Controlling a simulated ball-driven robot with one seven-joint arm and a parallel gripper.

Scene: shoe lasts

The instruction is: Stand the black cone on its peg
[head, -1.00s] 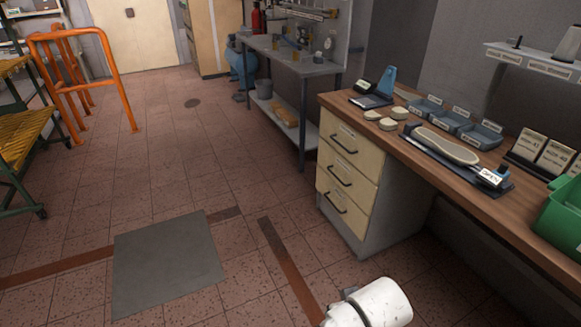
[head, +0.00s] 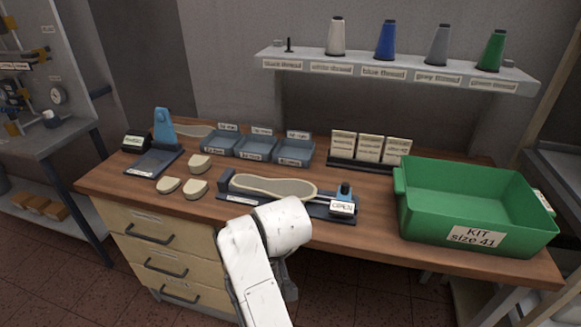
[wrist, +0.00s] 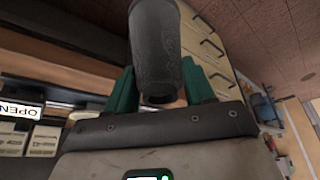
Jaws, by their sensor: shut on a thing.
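In the wrist view the black cone (wrist: 156,45) is between the two green fingers of my gripper (wrist: 158,86), which is shut on it. In the head view the cone and my gripper are hidden; only my white arm shows. A bare dark peg (head: 289,45) stands at the left end of the wall shelf (head: 400,75), above the "black thread" label (head: 283,65).
Beside the peg stand the white cone (head: 337,37), blue cone (head: 386,41), grey cone (head: 439,46) and green cone (head: 492,51). Below, the wooden bench (head: 365,232) holds a green kit bin (head: 420,222), blue trays (head: 255,147), a measuring device with a shoe last (head: 275,187) and cards (head: 370,148).

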